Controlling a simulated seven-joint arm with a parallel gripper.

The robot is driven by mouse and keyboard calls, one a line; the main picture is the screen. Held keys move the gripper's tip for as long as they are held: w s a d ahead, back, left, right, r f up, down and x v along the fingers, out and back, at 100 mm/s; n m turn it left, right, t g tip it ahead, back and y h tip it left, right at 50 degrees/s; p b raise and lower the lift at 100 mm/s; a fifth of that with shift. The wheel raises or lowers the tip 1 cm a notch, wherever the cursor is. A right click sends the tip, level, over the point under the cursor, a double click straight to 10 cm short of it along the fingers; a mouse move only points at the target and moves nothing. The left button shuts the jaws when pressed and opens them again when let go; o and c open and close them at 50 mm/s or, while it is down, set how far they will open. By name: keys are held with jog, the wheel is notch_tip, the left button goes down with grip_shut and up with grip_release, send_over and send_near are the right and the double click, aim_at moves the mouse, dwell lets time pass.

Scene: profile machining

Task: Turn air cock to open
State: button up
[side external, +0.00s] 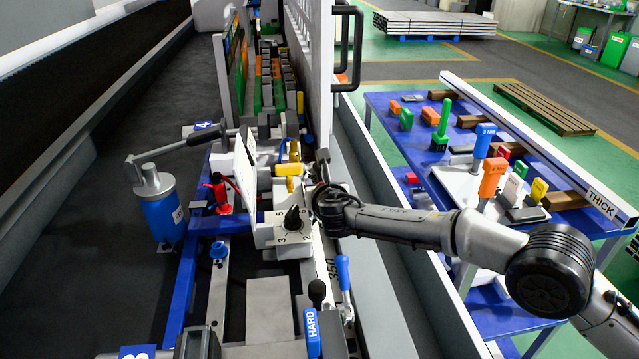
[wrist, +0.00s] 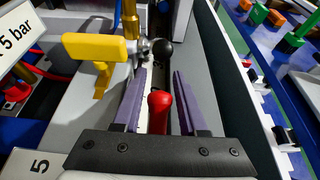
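The air cock with a yellow handle (wrist: 95,47) is at the upper left of the wrist view, joined to a metal fitting by a brass pipe. The yellow handle also shows in the side view (side external: 289,169), just left of my gripper (side external: 322,160). In the wrist view my gripper (wrist: 160,95) has its two purple-padded fingers apart, with the yellow handle ahead and to the left of them, outside the gap. A red knob (wrist: 160,106) shows between the fingers; I cannot tell whether it touches them. A black ball knob (wrist: 163,48) lies just beyond the fingertips.
A white upright panel (side external: 245,172) stands left of the yellow handle, and a tall white door (side external: 322,75) with black handles stands behind. A blue table (side external: 400,165) with coloured blocks is at the right.

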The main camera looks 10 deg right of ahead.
grip_shut()
dwell(1.2)
